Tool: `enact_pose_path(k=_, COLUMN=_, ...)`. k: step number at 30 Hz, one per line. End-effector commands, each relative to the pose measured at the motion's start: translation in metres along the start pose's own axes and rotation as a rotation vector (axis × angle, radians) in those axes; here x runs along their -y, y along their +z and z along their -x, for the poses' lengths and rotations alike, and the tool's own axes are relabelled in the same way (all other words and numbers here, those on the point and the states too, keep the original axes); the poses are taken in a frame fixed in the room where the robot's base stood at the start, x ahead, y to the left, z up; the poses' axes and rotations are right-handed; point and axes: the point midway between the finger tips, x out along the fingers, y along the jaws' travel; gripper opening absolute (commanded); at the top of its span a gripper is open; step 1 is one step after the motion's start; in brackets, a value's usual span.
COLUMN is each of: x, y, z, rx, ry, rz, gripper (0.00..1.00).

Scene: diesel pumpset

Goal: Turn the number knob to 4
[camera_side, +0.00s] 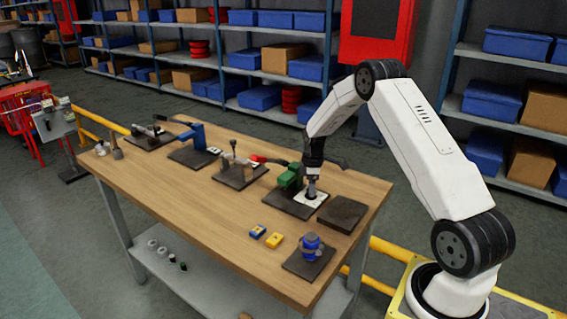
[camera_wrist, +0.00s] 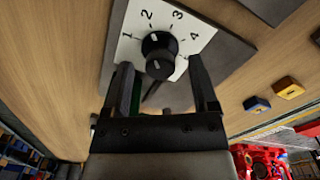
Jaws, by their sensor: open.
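The black number knob (camera_wrist: 160,48) sits on a white dial plate (camera_wrist: 127,48) printed with 1, 2, 3 and 4 in the wrist view. In the side view my gripper (camera_side: 311,189) reaches down over the white plate (camera_side: 311,201), and the knob is mostly hidden there.
A green part (camera_side: 290,176) stands close left of my gripper. A dark block (camera_side: 342,214) lies to the right. Blue (camera_side: 257,231) and yellow (camera_side: 274,240) pieces and a blue device (camera_side: 311,246) are nearer the front. The wooden table's (camera_side: 210,219) front-left area is clear.

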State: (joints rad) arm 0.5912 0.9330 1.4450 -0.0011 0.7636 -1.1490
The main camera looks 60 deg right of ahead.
Motion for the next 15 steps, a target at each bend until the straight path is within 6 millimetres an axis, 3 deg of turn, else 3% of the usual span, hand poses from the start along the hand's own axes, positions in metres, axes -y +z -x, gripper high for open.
enact_pose_path(k=4, x=-0.0001, y=0.0000, z=0.0001, rx=0.000, ry=0.000, rz=0.000, gripper=0.75)
enact_pose_path(k=5, x=-0.0001, y=0.0000, z=0.0001, rx=0.000, ry=0.000, rz=0.000, gripper=0.69)
enact_pose_path(k=11, x=-0.0001, y=0.0000, z=0.0003, rx=0.000, ry=0.000, rz=0.000, gripper=0.05)
enact_pose_path(k=12, x=-0.0001, y=0.0000, z=0.0003, rx=0.000, ry=0.000, rz=0.000, gripper=0.00)
enact_pose_path(k=15, x=-0.0001, y=0.0000, z=0.0004, rx=0.000, ry=0.001, rz=0.000, gripper=0.00)
